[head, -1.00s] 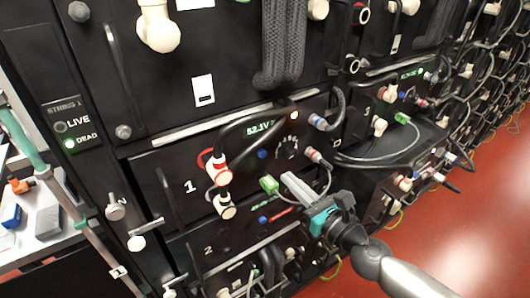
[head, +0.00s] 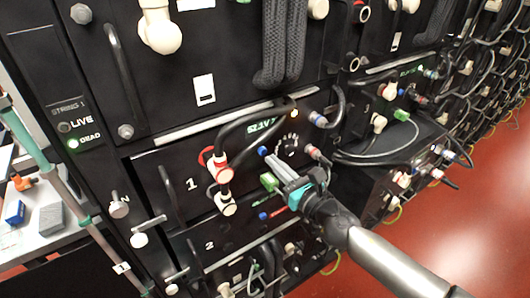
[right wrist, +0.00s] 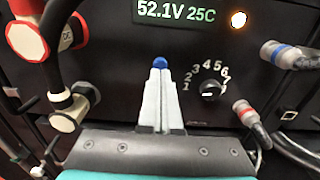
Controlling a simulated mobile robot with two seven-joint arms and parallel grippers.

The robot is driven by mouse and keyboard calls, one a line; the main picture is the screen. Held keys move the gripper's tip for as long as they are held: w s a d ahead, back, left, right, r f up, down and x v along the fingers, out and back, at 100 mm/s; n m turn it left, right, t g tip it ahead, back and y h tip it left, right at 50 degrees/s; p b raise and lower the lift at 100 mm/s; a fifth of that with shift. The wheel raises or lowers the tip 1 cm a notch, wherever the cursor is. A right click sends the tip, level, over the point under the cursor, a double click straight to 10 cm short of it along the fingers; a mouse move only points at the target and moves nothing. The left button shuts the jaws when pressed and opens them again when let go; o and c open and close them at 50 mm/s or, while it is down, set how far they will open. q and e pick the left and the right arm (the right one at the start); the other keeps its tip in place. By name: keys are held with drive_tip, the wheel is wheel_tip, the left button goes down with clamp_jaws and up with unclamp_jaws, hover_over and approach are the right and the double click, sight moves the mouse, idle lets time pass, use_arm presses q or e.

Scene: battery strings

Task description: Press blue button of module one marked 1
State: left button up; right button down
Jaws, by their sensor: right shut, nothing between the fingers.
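Module one (head: 178,170) is a black panel marked with a white 1. Its blue button (head: 262,151) is small and round, left of a numbered dial (head: 290,145). My right gripper (head: 272,161) is shut and empty, its pale fingertips just below and right of the button in the head view. In the right wrist view the closed fingertips (right wrist: 160,71) line up right under the blue button (right wrist: 159,62) and overlap its lower edge. Whether they touch it, I cannot tell. My left gripper is not in view.
The module's display (right wrist: 176,11) reads 52.1V 25C, with an orange light (right wrist: 238,19) beside it. A red-and-white connector (head: 220,168) with black cables sits left of the button. Module two (head: 208,243) lies underneath.

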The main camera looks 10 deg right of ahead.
drive_tip(key=shift+x, duration=1.35)
drive_tip(key=shift+s, duration=0.1)
drive_tip(key=b+v, duration=0.1)
drive_tip(key=v, duration=0.7)
idle(0.4)
idle(0.4)
